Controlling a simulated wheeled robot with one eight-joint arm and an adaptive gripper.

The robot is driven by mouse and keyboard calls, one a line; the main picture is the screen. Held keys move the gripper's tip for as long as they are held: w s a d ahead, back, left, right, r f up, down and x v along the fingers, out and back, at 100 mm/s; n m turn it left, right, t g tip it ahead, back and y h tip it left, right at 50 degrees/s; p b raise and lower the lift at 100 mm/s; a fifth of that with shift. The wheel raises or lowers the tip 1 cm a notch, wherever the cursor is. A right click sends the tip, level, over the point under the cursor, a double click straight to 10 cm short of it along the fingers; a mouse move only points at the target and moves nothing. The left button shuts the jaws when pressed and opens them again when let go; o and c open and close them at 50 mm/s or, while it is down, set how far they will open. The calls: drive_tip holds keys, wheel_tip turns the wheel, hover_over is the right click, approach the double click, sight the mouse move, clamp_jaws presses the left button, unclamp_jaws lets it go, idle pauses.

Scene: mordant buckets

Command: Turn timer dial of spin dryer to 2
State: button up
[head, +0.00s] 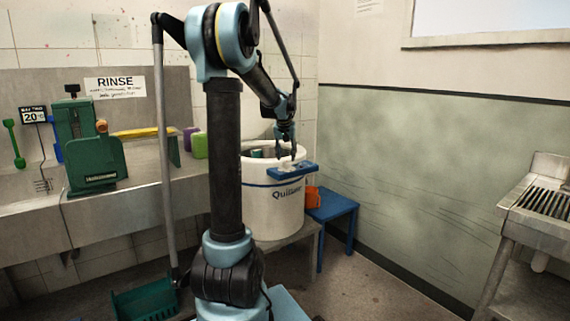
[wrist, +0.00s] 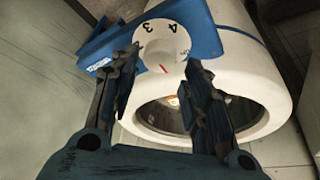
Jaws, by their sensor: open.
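The spin dryer (head: 272,212) is a white drum with a blue band, marked "Quilliane" or similar. Its blue control panel (head: 300,171) juts from the upper right side. In the wrist view the white round timer dial (wrist: 160,50) sits on the blue panel (wrist: 205,38). The numerals 3 and 4 show near its far edge, with a short red line on its near side; no 2 is readable. My gripper (wrist: 163,62) is open, with its fingertips on either side of the dial. I cannot tell whether they touch it. In the head view my gripper (head: 286,150) points down over the panel.
A blue stool (head: 334,209) and an orange container (head: 312,197) stand right of the dryer. A sink counter (head: 135,200) with a green machine (head: 92,150) is at left. A slatted metal sink (head: 540,225) is at right. The floor between is clear.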

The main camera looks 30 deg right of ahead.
sight(286, 162)
drive_tip(key=shift+x, duration=2.35)
drive_tip(key=shift+c, duration=0.5)
drive_tip(key=shift+a, duration=0.1)
drive_tip(key=c, duration=0.7)
